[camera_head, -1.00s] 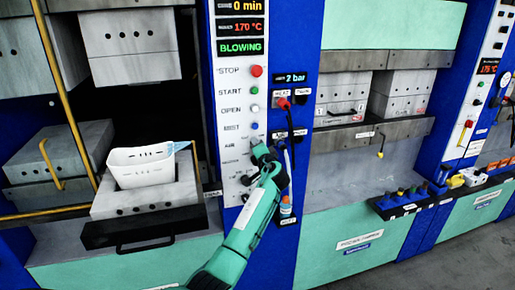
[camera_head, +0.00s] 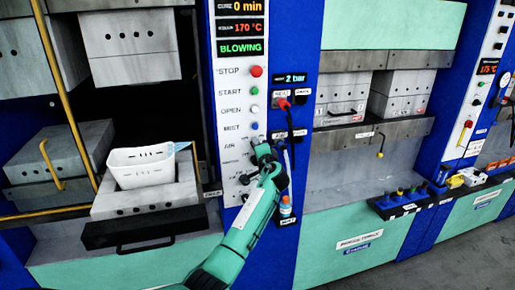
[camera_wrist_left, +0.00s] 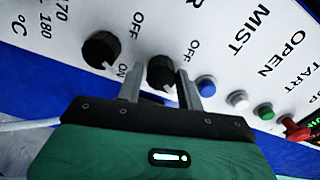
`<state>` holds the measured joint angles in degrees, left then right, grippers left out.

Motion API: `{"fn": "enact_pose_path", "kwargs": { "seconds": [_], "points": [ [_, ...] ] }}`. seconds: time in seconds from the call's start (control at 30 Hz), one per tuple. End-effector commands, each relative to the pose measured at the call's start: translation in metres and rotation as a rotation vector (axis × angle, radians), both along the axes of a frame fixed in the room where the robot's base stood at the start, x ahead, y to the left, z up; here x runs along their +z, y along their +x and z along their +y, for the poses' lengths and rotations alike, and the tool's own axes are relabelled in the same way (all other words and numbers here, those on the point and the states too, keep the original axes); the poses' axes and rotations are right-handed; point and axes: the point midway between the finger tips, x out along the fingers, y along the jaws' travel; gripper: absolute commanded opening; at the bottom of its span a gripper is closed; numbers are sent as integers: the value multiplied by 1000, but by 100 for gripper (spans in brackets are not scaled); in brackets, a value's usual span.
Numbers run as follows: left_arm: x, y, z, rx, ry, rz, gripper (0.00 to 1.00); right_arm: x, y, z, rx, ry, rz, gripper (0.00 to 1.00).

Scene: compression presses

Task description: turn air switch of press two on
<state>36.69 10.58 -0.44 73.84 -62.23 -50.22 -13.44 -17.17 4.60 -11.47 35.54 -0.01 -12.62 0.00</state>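The air switch is a black round knob (camera_wrist_left: 160,72) on the white control panel, with an "OFF" label beside it in the left wrist view. A white mark shows on its lower edge. The two fingers of my left gripper (camera_wrist_left: 159,88) stand on either side of this knob, apart from each other, with narrow gaps seeming to show beside it. In the head view my left gripper (camera_head: 262,153) is at the panel by the "AIR" label and covers much of the switch. My right gripper is not in view.
A second black knob (camera_wrist_left: 100,48) sits just left of the left finger in the wrist view. Blue, white and green buttons and a red stop button (camera_head: 256,71) are further along the panel. A white basket (camera_head: 142,167) stands at left.

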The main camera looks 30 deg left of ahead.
Motion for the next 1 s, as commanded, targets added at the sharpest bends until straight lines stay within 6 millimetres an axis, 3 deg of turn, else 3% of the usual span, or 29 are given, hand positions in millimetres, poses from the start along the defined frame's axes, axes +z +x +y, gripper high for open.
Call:
{"fn": "enact_pose_path", "kwargs": {
  "seconds": [0.07, 0.47, 0.67, 1.0],
  "points": [
    [0, 0, 0, 0, 0, 0, 52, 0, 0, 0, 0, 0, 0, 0],
    [-1, -4, -5, -1, -1, -3, 52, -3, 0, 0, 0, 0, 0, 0],
    [-4, -21, -26, -3, -1, -4, 52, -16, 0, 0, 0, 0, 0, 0],
    [-5, -65, -78, -3, -3, -3, 52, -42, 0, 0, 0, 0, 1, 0]
  ]
}}
